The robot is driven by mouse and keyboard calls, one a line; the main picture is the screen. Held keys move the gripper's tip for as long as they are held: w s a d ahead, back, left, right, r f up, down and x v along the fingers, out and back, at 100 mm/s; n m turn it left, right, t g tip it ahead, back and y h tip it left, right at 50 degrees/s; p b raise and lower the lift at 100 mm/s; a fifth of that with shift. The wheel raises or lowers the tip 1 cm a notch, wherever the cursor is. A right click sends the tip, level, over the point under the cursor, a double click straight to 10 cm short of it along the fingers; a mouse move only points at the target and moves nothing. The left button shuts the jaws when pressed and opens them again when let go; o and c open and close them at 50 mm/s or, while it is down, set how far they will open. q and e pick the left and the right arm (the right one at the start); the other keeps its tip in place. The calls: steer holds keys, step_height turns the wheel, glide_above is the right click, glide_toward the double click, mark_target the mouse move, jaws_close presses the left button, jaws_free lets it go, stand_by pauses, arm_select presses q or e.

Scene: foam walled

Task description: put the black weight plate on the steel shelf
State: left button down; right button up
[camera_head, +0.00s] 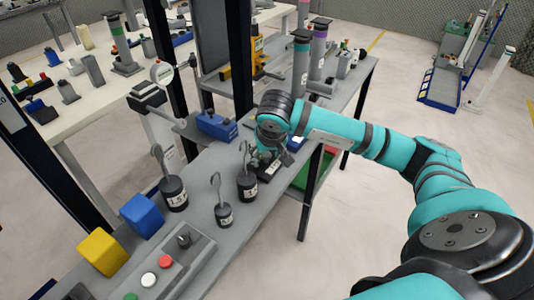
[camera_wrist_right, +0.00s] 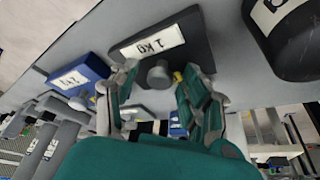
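The black weight plate (camera_wrist_right: 196,35) carries a white "1 KG" label and has a round grey knob. In the head view the plate (camera_head: 269,168) lies on the grey bench, partly hidden by my right gripper (camera_head: 275,150). In the right wrist view the fingers of my right gripper (camera_wrist_right: 158,92) stand apart on either side of the knob, with gaps between them and it. My left gripper is not in view. I cannot tell for sure which grey surface is the steel shelf.
Black hooked weights (camera_head: 174,194) stand on the grey bench (camera_head: 240,222) nearby. A blue block (camera_head: 217,125) lies behind the plate. Blue (camera_head: 142,215) and yellow (camera_head: 102,251) cubes and a button box (camera_head: 165,266) are nearer. A dark post (camera_head: 240,60) rises behind.

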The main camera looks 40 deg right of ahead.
steer(key=shift+r, duration=0.1)
steer(key=shift+r, duration=0.3)
steer(key=v, duration=1.1)
steer(key=shift+r, duration=0.2)
steer(key=shift+s, duration=0.15)
